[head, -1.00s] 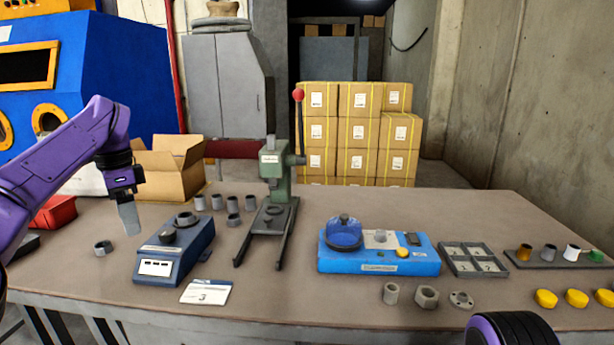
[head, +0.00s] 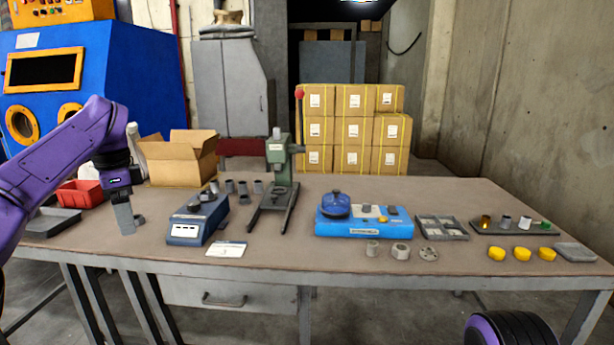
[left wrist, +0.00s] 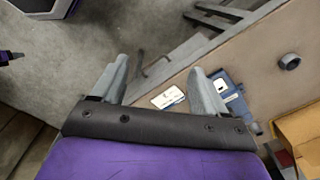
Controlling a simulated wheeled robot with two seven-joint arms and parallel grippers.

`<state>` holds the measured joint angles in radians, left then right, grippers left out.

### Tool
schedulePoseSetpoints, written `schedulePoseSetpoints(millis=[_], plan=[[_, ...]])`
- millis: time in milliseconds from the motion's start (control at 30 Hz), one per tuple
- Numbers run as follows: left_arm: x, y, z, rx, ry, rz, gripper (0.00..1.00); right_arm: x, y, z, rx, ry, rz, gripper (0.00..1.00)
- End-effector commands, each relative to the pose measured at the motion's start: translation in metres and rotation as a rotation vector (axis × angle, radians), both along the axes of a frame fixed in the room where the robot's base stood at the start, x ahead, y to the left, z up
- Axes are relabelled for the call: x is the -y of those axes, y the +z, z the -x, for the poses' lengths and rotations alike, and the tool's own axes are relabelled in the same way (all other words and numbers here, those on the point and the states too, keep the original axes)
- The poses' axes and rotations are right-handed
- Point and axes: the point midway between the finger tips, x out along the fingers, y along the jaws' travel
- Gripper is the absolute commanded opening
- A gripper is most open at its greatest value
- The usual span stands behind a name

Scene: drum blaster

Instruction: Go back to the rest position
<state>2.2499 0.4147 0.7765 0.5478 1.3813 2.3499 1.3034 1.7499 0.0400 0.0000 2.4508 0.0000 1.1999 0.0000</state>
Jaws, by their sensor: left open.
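My left gripper (head: 127,216) hangs fingers down at the left part of the workbench (head: 330,250) in the head view. In the left wrist view its two grey fingers (left wrist: 160,82) are spread apart with nothing between them. A small grey ring (head: 140,221) shows right beside the fingers in the head view; the left wrist view shows a ring (left wrist: 290,61) on the bench, well apart from them.
The bench holds a blue-grey device (head: 197,222), a white card (head: 226,249), a green press (head: 277,175), a bright blue unit (head: 362,226), a divided tray (head: 441,228) and several yellow caps (head: 521,254). An open cardboard box (head: 180,160) and a red bin (head: 80,194) stand at back left. Floor shows in front.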

Motion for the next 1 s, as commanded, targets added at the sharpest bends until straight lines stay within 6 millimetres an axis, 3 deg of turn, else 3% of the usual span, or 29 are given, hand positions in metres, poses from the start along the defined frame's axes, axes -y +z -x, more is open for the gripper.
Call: schedulePoseSetpoints(millis=[267,433,567,667,767,867,900,967,1000], plan=[[-0.026,-0.018,-0.016,-0.034,-0.378,-0.296,0.73,0.000,0.000,-0.001,0.001,0.000,0.000,0.43],[-0.033,-0.042,-0.031,-0.196,-0.759,-0.601,0.73,0.000,0.002,0.000,0.001,0.000,0.001,0.43],[-0.028,-0.071,-0.045,-0.412,-1.124,-0.842,0.73,0.000,0.008,0.000,0.001,0.000,0.001,0.43],[-0.012,-0.105,-0.055,-0.652,-1.487,-1.029,0.73,0.000,0.015,0.000,0.001,0.000,0.001,0.43],[0.019,-0.166,-0.054,-0.991,-1.981,-1.200,0.73,0.000,0.026,0.000,0.001,0.000,0.001,0.43],[0.056,-0.243,-0.026,-1.329,-2.504,-1.284,0.73,0.000,0.037,0.000,0.001,0.000,0.001,0.43],[0.068,-0.272,-0.007,1.287,2.415,1.157,0.73,0.000,0.041,0.000,0.001,0.000,0.001,0.43],[0.083,-0.312,0.027,1.181,2.231,0.957,0.73,0.000,0.046,0.000,0.001,0.000,0.001,0.43],[0.090,-0.336,0.055,1.104,2.120,0.839,0.73,0.000,0.050,0.000,0.001,0.000,0.000,0.43]])
